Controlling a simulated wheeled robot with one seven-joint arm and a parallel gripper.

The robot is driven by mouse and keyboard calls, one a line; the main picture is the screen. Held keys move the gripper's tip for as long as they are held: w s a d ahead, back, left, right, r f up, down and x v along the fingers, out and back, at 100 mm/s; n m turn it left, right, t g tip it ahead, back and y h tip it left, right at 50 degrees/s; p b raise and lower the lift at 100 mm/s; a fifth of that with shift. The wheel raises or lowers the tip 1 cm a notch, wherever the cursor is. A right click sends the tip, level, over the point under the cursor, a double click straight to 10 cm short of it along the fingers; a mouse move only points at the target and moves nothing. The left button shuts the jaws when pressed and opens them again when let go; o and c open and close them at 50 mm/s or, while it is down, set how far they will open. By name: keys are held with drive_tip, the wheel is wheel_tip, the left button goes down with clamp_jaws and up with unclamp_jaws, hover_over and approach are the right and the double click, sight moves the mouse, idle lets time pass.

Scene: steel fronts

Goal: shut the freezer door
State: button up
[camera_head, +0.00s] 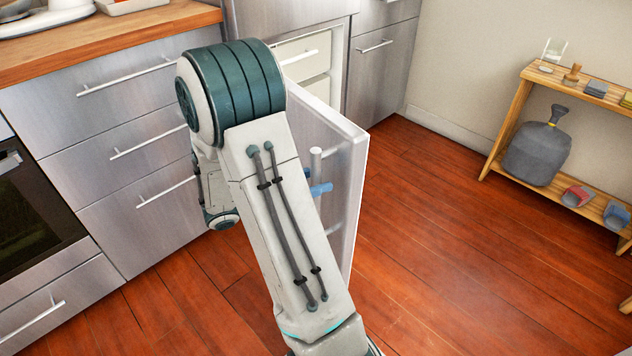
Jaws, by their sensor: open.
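The freezer door (345,185) stands wide open, swung out from the left side of the freezer opening into the room. Its pale outer face is toward my arm and carries a vertical bar handle (316,160), whose lower part is hidden behind my arm. My gripper (318,188) shows only as small blue finger parts beside the handle, mostly hidden by my forearm. It is open; I cannot tell whether it touches the handle or door. Inside the freezer (306,62), white drawer fronts show above the door's top edge.
Steel drawers (120,120) with bar handles and an oven (30,215) line the left under a wooden counter (100,38). Steel cabinets (380,75) stand right of the freezer. A wooden shelf (510,125) holds a grey jug (537,152). The red wood floor right of the door is clear.

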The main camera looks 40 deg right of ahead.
drive_tip(key=shift+s+d, duration=0.1)
drive_tip(key=shift+d, duration=0.15)
clamp_jaws()
